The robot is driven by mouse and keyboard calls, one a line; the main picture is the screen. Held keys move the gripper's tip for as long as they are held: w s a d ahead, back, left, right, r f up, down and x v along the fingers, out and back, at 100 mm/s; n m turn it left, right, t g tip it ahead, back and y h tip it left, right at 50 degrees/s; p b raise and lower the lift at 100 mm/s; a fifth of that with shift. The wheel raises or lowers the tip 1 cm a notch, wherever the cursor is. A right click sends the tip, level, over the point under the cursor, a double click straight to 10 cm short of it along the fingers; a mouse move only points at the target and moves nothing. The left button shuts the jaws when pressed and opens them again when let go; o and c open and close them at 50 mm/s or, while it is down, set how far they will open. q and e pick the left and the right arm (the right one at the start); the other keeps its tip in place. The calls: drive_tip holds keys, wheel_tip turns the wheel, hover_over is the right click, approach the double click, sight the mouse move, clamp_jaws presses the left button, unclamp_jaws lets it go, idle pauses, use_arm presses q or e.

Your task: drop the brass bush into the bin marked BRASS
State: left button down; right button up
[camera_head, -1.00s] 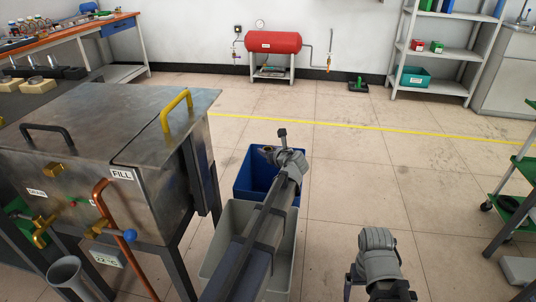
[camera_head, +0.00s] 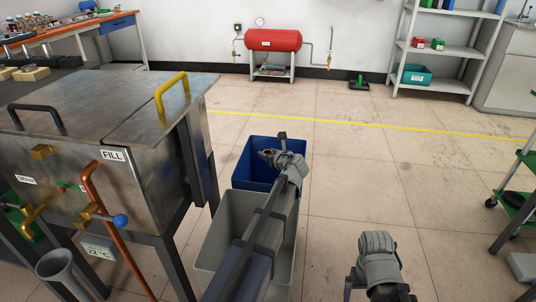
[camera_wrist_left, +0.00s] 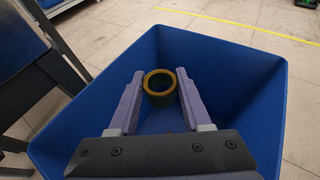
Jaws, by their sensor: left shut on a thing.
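The brass bush (camera_wrist_left: 161,86) is a short hollow ring, held between the fingertips of my left gripper (camera_wrist_left: 160,88) in the left wrist view. In the head view the gripper (camera_head: 266,155) hangs over the blue bin (camera_head: 243,178). In the left wrist view the bush is over the inside of the blue bin (camera_wrist_left: 75,150), apart from its walls. No marking on the bin is readable in these views. My right wrist (camera_head: 377,258) shows at the lower right of the head view; its fingers cannot be made out.
A grey bin (camera_head: 208,248) stands in front of the blue one, partly covered by my left arm. A metal tank (camera_head: 110,120) with a FILL label is close on the left. A green cart (camera_head: 518,200) stands at the right. The floor between is clear.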

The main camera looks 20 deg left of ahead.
use_arm(q)
drive_tip(key=shift+c, duration=1.4)
unclamp_jaws()
drive_tip(key=p+v, duration=0.3)
drive_tip(key=v, duration=0.5)
drive_tip(key=shift+w+a, duration=0.1)
drive_tip(key=shift+w, duration=0.05)
